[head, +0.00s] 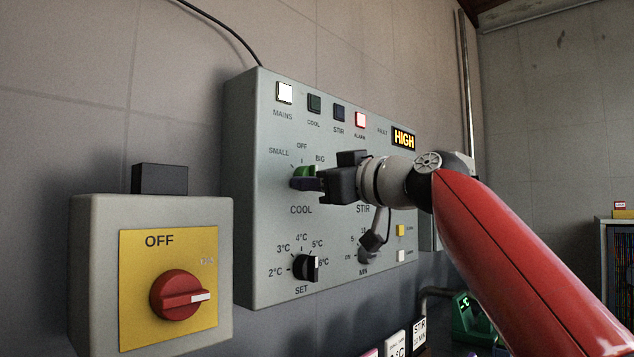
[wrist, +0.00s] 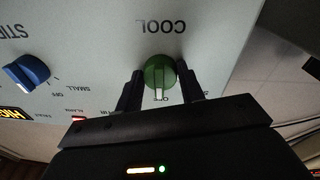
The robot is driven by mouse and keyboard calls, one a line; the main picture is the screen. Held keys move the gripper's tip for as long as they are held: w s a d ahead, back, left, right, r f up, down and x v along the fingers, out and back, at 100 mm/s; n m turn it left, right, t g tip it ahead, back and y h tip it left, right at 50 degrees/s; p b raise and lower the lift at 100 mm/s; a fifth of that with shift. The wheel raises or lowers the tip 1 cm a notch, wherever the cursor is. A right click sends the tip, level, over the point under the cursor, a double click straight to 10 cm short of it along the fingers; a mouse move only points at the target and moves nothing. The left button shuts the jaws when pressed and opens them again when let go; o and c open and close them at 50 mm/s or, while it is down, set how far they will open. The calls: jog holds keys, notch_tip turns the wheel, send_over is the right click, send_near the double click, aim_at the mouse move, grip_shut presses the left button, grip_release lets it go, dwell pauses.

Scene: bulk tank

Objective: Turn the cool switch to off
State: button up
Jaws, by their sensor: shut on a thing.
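The cool switch is a green rotary knob (head: 304,171) on the grey control panel, with SMALL, OFF and BIG marked around it and COOL below. My gripper (head: 308,183) is shut on this knob and partly hides it in the head view. In the wrist view, which is upside down, the green knob (wrist: 158,72) sits between the two dark fingers of my gripper (wrist: 161,84). Its pale pointer line faces the partly hidden OFF label.
The grey panel (head: 245,220) also carries a black SET knob (head: 305,268), lamps along the top and a HIGH display (head: 404,138). The blue stir knob (wrist: 26,72) is beside my gripper. A red main switch (head: 180,296) on a yellow plate stands at lower left.

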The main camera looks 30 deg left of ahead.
jog(key=shift+c, duration=0.2)
jog(key=o, duration=1)
jog(key=shift+d, duration=0.1)
jog(key=b+v, duration=0.4)
jog(key=v, duration=0.3)
jog(key=shift+s+d, duration=0.15)
jog(key=shift+d, duration=0.15)
